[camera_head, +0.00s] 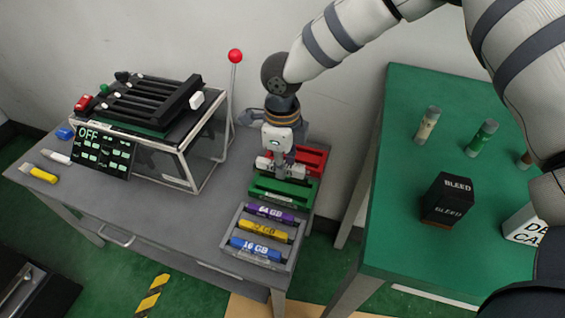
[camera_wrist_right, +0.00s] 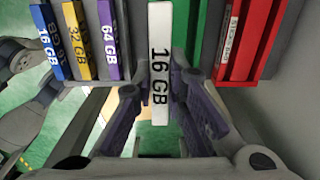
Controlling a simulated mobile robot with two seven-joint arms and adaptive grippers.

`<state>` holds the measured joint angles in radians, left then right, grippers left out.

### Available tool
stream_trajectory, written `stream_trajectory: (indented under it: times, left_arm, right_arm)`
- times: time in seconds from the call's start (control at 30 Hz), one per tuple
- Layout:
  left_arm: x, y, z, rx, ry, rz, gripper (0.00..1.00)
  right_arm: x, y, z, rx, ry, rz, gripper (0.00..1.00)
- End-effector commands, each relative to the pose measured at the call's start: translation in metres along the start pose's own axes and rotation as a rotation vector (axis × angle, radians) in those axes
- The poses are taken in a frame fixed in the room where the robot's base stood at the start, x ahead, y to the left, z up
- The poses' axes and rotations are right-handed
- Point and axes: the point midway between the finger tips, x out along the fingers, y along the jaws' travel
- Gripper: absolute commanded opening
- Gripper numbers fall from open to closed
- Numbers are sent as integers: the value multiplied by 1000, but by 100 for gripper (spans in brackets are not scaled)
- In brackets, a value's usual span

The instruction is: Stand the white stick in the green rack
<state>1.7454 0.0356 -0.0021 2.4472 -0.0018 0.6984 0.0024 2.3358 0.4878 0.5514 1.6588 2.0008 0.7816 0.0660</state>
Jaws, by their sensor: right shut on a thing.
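The white stick (camera_wrist_right: 160,65), marked 16 GB, stands between the fingers of my right gripper (camera_wrist_right: 158,100) in the right wrist view. The gripper is shut on it. In the head view my right gripper (camera_head: 272,165) points down just above the green rack (camera_head: 283,191) on the grey table. In the wrist view the green rack (camera_wrist_right: 203,25) lies behind and right of the stick's far end. I cannot tell whether that end is inside the rack or just over it. The stick is mostly hidden in the head view.
A red rack (camera_head: 309,159) is behind the green one. A grey rack (camera_head: 291,263) in front holds purple, yellow and blue sticks. A lever with a red knob (camera_head: 235,56) stands left of my right gripper, beside a slider console (camera_head: 150,105). A green table (camera_head: 390,185) is at right.

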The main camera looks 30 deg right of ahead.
Motion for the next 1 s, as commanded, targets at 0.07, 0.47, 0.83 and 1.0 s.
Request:
stream_trajectory:
  times: [0.07, 0.47, 0.83, 1.0]
  left_arm:
    - [-2, 0, -1, 0, 6, 0, 40]
    - [19, 0, 7, 1, -43, -2, 40]
    - [22, 0, 8, 2, -49, -2, 40]
    - [22, 0, 8, 2, -49, -3, 40]
  right_arm:
    - [0, 0, 0, 1, -3, -2, 0]
    - [50, 0, 0, 0, 2, 0, 0]
    - [57, 0, 0, 1, -2, -3, 0]
    - [57, 0, 0, 0, -2, -3, 0]
